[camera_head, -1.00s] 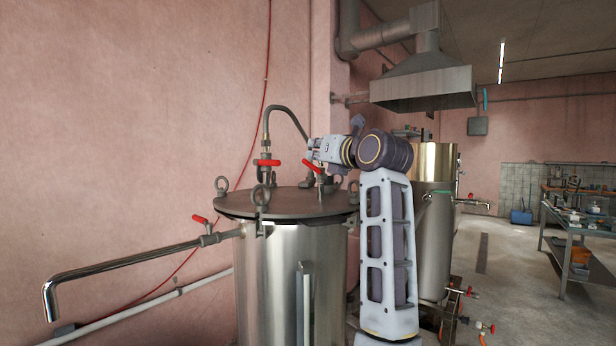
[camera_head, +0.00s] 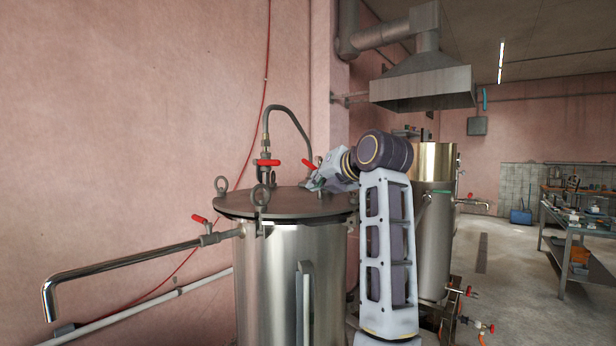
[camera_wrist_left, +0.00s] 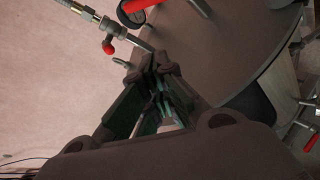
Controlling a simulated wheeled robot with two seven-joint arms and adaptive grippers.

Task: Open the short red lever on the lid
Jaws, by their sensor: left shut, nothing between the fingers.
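The round dark lid (camera_head: 285,204) covers a steel tank. A short red lever (camera_head: 308,164) stands on the lid's right part, just above my left gripper (camera_head: 314,184). Another red lever (camera_head: 266,162) sits below the hose fitting. My left gripper is shut and empty, tilted down low over the lid; whether it touches the lever is unclear. In the left wrist view the closed dark fingers (camera_wrist_left: 152,66) point over the lid (camera_wrist_left: 220,45), with red handles beyond them; I cannot tell surely which is which. My right gripper is out of view.
A bent hose (camera_head: 290,112) rises behind the levers. Ring bolts (camera_head: 260,196) stand at the lid's edge. A long spout (camera_head: 130,262) with a red valve (camera_head: 200,219) leaves the tank on the left. A second steel tank (camera_head: 436,230) stands behind my arm.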

